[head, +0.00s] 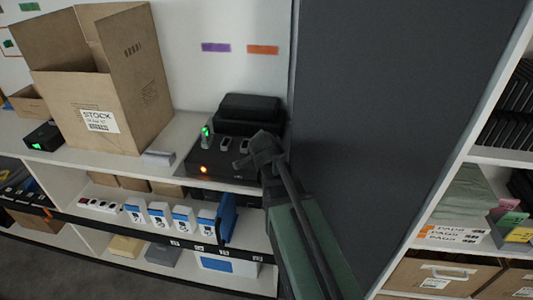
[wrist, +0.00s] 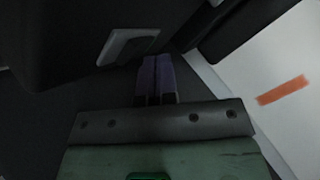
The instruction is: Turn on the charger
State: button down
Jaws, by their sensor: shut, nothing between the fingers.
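The charger (head: 218,165) is a black box on the white shelf top in the head view. It has several slots on top, and an item with a green light (head: 207,138) stands at its left end. An orange light (head: 204,169) glows on its front. My gripper (head: 243,161) is at the charger's right part, its fingers pointing left; I cannot tell whether it touches. In the wrist view my gripper (wrist: 156,75) is shut and empty, its fingers close to a dark surface with a grey-rimmed part (wrist: 124,46). My gripper and arm hide the charger's right end.
A large open carton (head: 85,90) stands left, with a small grey block (head: 158,158) between it and the charger. A black case (head: 248,108) lies behind. A tall dark panel (head: 400,100) closes off the right. Lower shelves hold white-and-blue boxes (head: 183,219).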

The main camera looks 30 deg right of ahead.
jog(key=shift+r+p, duration=0.75)
jog(key=r+p, duration=0.5)
jog(key=shift+s+a, duration=0.25)
jog(key=shift+s, duration=0.05)
dwell(0.4)
